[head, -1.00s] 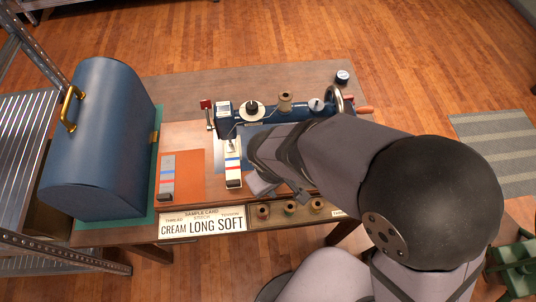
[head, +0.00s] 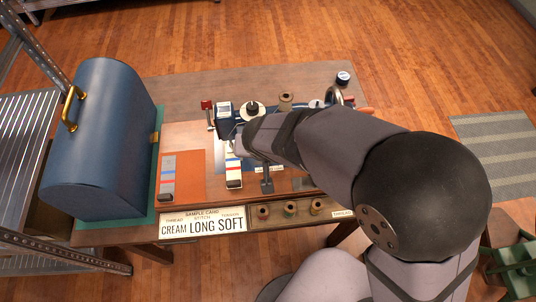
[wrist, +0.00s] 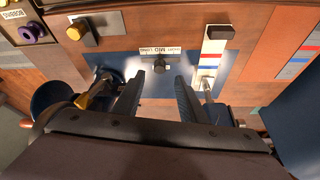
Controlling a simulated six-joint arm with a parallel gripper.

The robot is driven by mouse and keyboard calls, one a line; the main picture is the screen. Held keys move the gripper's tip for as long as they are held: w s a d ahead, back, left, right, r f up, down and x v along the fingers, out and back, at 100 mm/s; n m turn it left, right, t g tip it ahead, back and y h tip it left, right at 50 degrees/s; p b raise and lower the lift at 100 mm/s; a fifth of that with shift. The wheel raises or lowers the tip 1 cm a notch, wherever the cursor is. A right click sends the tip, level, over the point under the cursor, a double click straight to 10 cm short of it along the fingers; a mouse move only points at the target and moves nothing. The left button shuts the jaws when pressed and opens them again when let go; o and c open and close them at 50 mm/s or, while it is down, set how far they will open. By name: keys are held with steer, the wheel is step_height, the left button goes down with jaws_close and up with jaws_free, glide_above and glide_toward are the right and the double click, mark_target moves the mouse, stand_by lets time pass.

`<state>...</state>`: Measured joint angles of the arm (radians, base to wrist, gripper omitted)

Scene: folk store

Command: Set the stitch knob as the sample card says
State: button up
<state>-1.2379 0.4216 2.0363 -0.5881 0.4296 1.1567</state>
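The sample card (head: 203,225) on the table's front edge reads CREAM LONG SOFT, with LONG under STITCH. The small dark stitch knob (wrist: 158,68) stands on the blue sewing machine's base in the wrist view. Its white label (wrist: 160,51) appears upside down with SHORT, MID and LONG; I cannot tell where the knob points. My gripper (wrist: 160,80) is open and empty, its two fingers apart on either side of the line to the knob. The knob shows just beyond the fingertips; contact is not visible.
A striped cloth strip (wrist: 211,56) lies beside the knob under the machine's needle. Spools (head: 263,212) stand in the front rail. A blue domed case (head: 100,140) fills the table's left. An orange card with a striped sample (head: 184,172) lies beside it.

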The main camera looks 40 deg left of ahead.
steer(key=shift+x, duration=3.25)
steer(key=shift+d, duration=0.1)
jaws_close()
